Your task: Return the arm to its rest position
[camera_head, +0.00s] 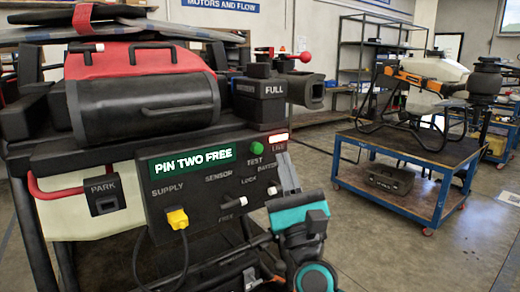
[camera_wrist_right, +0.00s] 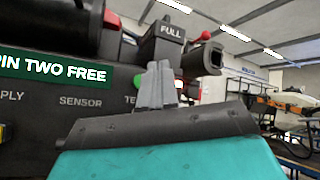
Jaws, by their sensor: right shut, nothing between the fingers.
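My right gripper (camera_head: 285,165) is in front of the right end of the drone's control panel (camera_head: 200,207), with its teal wrist at the lower middle of the head view. In the right wrist view the grey fingers of my right gripper (camera_wrist_right: 158,72) point up and are shut, with nothing between them. They overlap the panel near the green test button (camera_wrist_right: 139,81); I cannot tell the exact gap. The panel's display (camera_head: 193,159) reads "PIN TWO FREE". My left gripper is not in view.
A yellow plug (camera_head: 178,219) with a black cable sits in the supply socket. A "FULL" box (camera_head: 262,98) and a dark nozzle (camera_head: 306,91) stick out above the panel. A blue-edged cart (camera_head: 410,144) with a drone stands at the right. The floor (camera_head: 395,245) in front of it is clear.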

